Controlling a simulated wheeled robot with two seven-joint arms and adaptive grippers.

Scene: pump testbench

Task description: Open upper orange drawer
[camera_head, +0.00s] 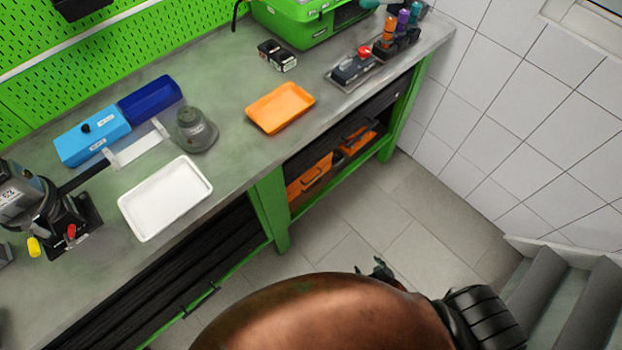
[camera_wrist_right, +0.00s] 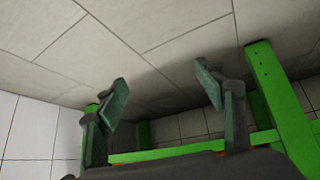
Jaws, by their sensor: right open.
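Two orange drawers show under the right part of the workbench in the head view. One orange drawer (camera_head: 310,178) has a dark handle and is the nearer one. A second orange drawer (camera_head: 358,143) is farther right, partly behind the black drawer handle and frame. Which one is the upper cannot be told for sure. My right gripper (camera_head: 380,268) is low over the floor, in front of and apart from the drawers, mostly hidden behind my arm. In the right wrist view its two fingers (camera_wrist_right: 162,95) are spread with nothing between them. My left gripper is not in view.
The workbench (camera_head: 235,150) holds an orange tray (camera_head: 281,108), a white tray (camera_head: 166,198), blue boxes (camera_head: 92,136) and a green case (camera_head: 305,22). A green bench leg (camera_head: 272,208) stands left of the drawers. Tiled floor (camera_head: 345,215) in front is clear.

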